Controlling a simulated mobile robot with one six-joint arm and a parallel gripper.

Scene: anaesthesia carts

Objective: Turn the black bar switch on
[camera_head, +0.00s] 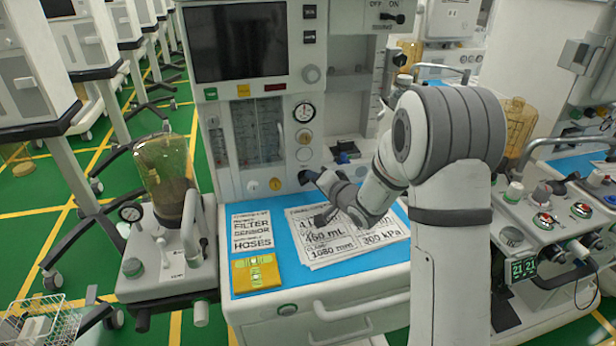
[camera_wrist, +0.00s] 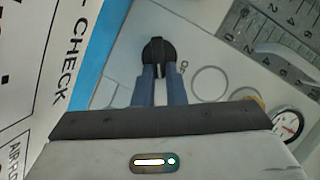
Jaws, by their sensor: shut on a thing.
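A round black switch (camera_wrist: 158,50) with a raised bar sits on the pale panel in the wrist view. My gripper (camera_wrist: 159,73) has its two blue-grey fingers closed on the bar from either side. The bar stands about in line with the fingers. A small label (camera_wrist: 183,68) beside the switch is too small to read fully. In the head view my gripper (camera_head: 317,180) reaches the lower front of the machine panel, just above the blue worktop, and the switch (camera_head: 304,177) shows only partly there.
Another black bar switch (camera_head: 392,17) under ON and OFF lettering is at the top of the machine. Printed sheets (camera_head: 340,255) and a yellow box (camera_head: 256,272) lie on the blue worktop (camera_head: 285,230). A round gauge (camera_wrist: 287,125) is near the switch. An amber canister (camera_head: 167,172) stands left.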

